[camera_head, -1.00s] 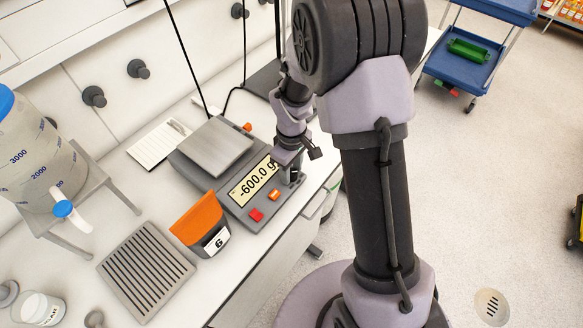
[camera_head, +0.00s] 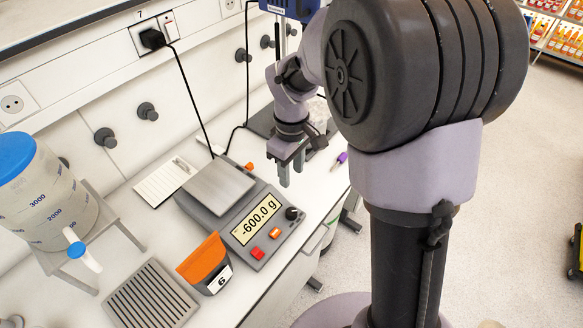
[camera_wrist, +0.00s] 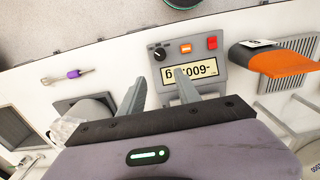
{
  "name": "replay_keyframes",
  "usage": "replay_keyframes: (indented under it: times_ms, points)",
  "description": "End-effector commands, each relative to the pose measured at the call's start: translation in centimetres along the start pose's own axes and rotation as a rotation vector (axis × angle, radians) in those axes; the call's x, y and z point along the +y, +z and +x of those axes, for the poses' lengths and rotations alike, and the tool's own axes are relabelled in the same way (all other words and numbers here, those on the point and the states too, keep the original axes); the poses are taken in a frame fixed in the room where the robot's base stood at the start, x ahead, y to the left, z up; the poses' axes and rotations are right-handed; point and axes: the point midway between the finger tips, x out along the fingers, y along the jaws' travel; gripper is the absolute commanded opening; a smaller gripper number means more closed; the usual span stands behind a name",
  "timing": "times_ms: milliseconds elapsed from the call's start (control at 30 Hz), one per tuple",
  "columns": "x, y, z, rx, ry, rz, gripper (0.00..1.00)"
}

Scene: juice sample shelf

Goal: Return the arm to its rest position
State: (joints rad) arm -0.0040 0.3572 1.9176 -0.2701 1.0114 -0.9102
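My gripper (camera_head: 291,176) hangs above the bench, just beyond the right side of the scale. In the wrist view its two fingers (camera_wrist: 161,92) stand apart with nothing between them, so it is open and empty. My arm rises beside the bench on the right of the head view. The scale (camera_head: 243,211) has a bare metal pan and its display reads -600.0 g. It also shows beyond the fingers in the wrist view (camera_wrist: 161,56).
An orange container labelled 6 (camera_head: 205,262) stands left of the scale, beside a slotted drain tray (camera_head: 150,296). A large jug with a blue lid (camera_head: 45,190) stands on a stand at left.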

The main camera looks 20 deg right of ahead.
Motion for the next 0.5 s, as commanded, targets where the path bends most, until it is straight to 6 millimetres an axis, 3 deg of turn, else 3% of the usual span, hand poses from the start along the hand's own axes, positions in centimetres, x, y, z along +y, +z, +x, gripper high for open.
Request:
replay_keyframes:
  times_ms: [333,433,500]
  points:
    - [-0.5,0.4,-0.3,0.023,0.008,0.039,0.4]
    - [-2.7,2.4,-1.9,0.12,0.029,0.216,0.4]
    - [-5.3,4.8,-2.7,0.218,0.03,0.397,0.4]
